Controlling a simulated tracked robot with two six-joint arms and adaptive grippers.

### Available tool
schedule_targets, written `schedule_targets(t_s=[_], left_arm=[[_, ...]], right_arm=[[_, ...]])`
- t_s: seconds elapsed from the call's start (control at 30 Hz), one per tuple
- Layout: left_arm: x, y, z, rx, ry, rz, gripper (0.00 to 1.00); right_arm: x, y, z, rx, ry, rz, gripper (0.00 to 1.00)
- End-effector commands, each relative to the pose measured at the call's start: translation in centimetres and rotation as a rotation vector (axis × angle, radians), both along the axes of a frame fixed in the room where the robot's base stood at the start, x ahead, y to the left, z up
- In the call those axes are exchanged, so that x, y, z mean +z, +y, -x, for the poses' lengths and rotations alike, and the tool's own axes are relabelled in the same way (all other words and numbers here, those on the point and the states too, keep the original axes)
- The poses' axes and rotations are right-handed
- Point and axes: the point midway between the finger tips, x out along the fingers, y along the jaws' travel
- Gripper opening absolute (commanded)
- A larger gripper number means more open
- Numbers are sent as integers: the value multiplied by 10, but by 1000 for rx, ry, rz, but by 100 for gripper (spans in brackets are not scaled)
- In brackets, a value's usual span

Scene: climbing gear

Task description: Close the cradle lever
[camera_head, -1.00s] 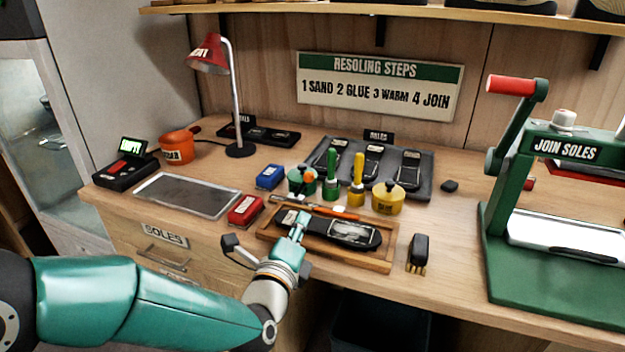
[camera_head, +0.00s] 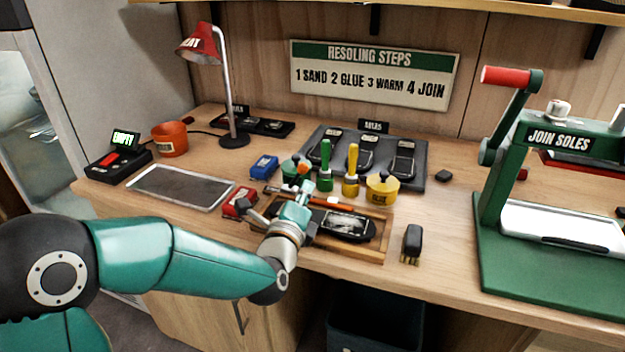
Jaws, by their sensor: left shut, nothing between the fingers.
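The wooden cradle (camera_head: 372,250) is a shallow frame near the front edge of the bench, with a dark shoe sole (camera_head: 352,222) lying in it. A thin orange-red bar (camera_head: 335,203) runs along its back side; it may be the lever, but I cannot tell for sure. My left gripper (camera_head: 305,189) is shut and empty. In the picture its fingertips are over the left back part of the cradle, close to the left end of the bar. I cannot tell whether they touch it. The gripper hides the cradle's left part. My right gripper is not in view.
Behind the cradle stand a green pot (camera_head: 293,169), green and yellow brushes and a yellow pot (camera_head: 382,189). A red block (camera_head: 239,202) is left of it, a black brush (camera_head: 412,242) right. The green press (camera_head: 500,185) stands at the right.

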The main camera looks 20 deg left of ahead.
Motion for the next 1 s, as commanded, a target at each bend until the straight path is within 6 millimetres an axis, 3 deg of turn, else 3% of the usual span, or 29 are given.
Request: schedule_targets(t_s=[0.1,0.3,0.6,0.63,0.77,1.0], left_arm=[[1,1,-19,1,1,0,0],[1,2,-35,0,0,0,0],[1,2,-37,1,0,0,0],[1,-9,-37,-7,0,1,0],[2,0,-37,-1,0,4,0],[4,-8,-40,-19,1,43,0]], right_arm=[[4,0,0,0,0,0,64],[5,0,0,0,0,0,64],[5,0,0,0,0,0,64],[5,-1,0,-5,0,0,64],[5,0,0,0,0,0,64],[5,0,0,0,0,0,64]])
